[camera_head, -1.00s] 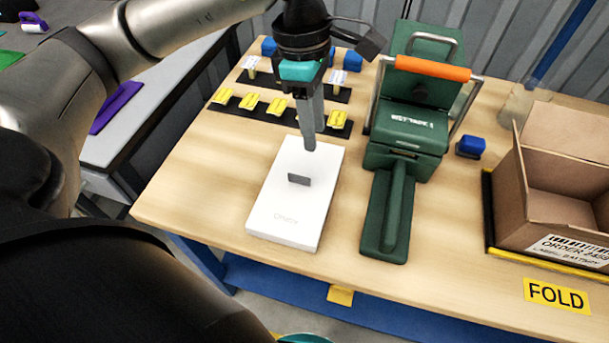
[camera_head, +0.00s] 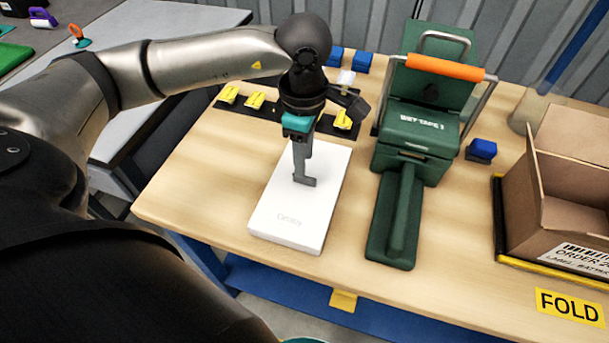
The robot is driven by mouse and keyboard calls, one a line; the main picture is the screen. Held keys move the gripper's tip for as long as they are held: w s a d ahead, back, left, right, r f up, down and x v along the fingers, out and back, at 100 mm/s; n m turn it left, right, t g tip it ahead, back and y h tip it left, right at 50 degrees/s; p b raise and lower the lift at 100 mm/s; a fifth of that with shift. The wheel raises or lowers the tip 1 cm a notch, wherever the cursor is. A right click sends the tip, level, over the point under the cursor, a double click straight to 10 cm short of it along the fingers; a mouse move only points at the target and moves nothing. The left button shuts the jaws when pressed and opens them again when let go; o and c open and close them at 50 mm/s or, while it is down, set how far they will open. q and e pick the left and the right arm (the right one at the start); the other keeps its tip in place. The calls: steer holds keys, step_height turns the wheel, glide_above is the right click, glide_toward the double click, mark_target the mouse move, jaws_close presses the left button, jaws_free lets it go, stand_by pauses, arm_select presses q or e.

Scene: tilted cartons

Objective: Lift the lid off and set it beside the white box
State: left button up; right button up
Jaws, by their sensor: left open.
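The white box (camera_head: 282,226) with its lid on lies flat on the wooden table, left of the green tape machine. A small grey tab stood on top of the lid; now it is largely hidden at my gripper's fingertips. My left gripper (camera_head: 303,180) points down over the middle of the lid, its fingers at the tab. It is open; whether the tab lies between the fingers I cannot tell. My right gripper is not in view.
The green tape machine (camera_head: 405,150) with an orange handle stands close on the right. An open cardboard carton (camera_head: 560,210) is at the far right. Yellow clips (camera_head: 255,101) on a black strip lie behind. Bare table (camera_head: 195,190) is left of the box.

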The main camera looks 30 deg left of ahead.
mark_target(305, 176)
arm_select(q)
step_height(305, 176, down, 4)
steer(key=shift+d+f+b, duration=0.1)
steer(key=shift+b, duration=0.25)
steer(key=shift+f, duration=0.15)
jaws_close()
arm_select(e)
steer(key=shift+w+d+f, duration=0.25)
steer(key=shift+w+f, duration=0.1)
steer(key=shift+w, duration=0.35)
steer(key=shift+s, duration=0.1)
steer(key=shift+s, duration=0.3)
